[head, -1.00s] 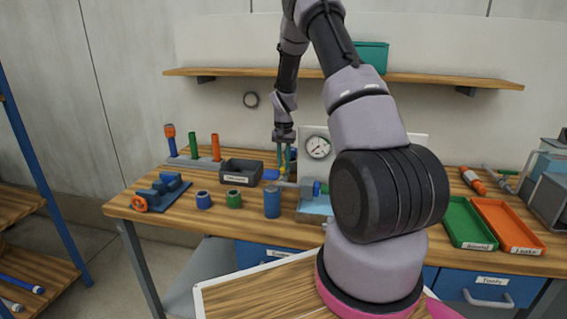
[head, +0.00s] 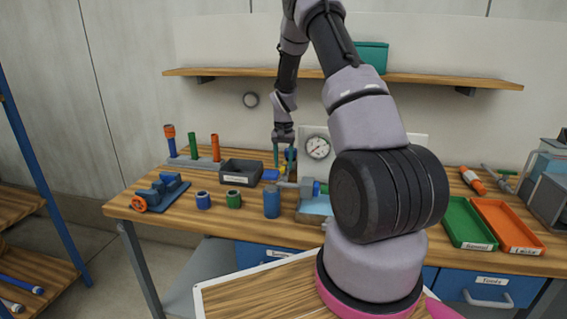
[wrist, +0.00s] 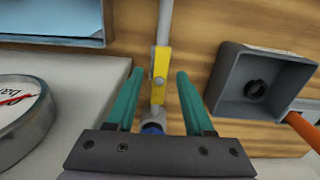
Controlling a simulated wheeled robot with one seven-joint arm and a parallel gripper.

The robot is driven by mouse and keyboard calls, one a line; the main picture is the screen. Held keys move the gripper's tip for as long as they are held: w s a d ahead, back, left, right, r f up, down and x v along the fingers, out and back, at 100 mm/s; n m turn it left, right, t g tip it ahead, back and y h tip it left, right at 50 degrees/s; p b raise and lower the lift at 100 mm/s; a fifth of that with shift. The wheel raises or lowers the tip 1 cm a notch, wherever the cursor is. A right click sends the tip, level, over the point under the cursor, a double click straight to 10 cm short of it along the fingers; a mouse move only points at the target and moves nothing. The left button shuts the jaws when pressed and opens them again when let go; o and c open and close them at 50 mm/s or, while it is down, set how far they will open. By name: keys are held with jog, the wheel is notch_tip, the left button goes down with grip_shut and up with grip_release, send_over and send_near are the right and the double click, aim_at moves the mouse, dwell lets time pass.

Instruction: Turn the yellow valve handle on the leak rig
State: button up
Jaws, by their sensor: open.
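The yellow valve handle (wrist: 160,67) lies between the two teal fingers of my open gripper (wrist: 159,80) in the wrist view, with a gap on each side. It runs lengthwise in line with a grey pipe (wrist: 165,20). A blue part (wrist: 153,128) shows at its lower end, near the gripper body. Contact between fingers and handle cannot be made out.
A round pressure gauge (head: 317,147) stands close to the right of my gripper. A dark grey bin (head: 240,172) is close on the left, with a blue cylinder (head: 272,203) in front. Green (head: 467,222) and orange (head: 508,225) trays lie at right. A shelf (head: 430,79) runs above.

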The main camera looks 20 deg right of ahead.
aim_at(283, 166)
notch_tip(283, 166, up, 11)
dwell(0.5)
jog(key=shift+f, duration=0.1)
